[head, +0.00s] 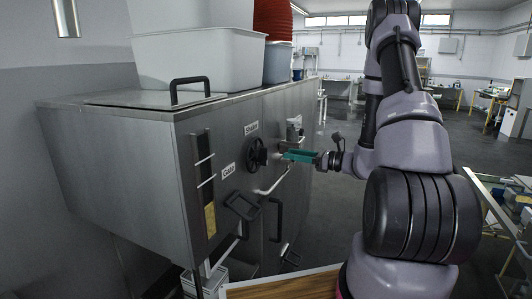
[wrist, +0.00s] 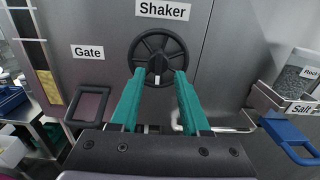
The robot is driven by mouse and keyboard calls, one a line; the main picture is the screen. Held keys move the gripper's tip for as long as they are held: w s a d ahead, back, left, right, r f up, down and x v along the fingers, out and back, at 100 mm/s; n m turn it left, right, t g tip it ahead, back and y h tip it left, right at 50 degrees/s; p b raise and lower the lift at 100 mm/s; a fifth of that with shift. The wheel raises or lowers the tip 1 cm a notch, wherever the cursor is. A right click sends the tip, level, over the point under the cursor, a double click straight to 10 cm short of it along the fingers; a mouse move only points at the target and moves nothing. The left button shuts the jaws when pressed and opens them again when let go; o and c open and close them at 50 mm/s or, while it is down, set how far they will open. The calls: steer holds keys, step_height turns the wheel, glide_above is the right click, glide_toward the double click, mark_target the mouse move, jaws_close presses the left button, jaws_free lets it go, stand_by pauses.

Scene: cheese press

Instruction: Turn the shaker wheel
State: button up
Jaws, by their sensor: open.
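The shaker wheel (head: 257,154) is a dark spoked handwheel on the front of a steel cabinet, under a "Shaker" label. In the wrist view the wheel (wrist: 160,58) is straight ahead at the upper middle, with a small pale handle at its lower rim. My gripper (head: 284,156) has teal fingers that point at the wheel from the right. In the wrist view the gripper (wrist: 157,75) is open and empty, with its fingertips on either side of the wheel's lower part. I cannot tell whether they touch it.
The "Gate" handle (wrist: 88,102) is left of the wheel. A bent pipe (wrist: 215,128) runs below right. A "Salt" holder (wrist: 285,98) with a blue handle (wrist: 292,142) is at the right. White tubs (head: 200,55) stand on the cabinet (head: 130,150). Open floor lies behind my arm.

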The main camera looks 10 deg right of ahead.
mark_target(260, 156)
steer(key=x, duration=0.9)
steer(key=shift+a, duration=0.15)
steer(key=shift+c, duration=0.3)
jaws_close()
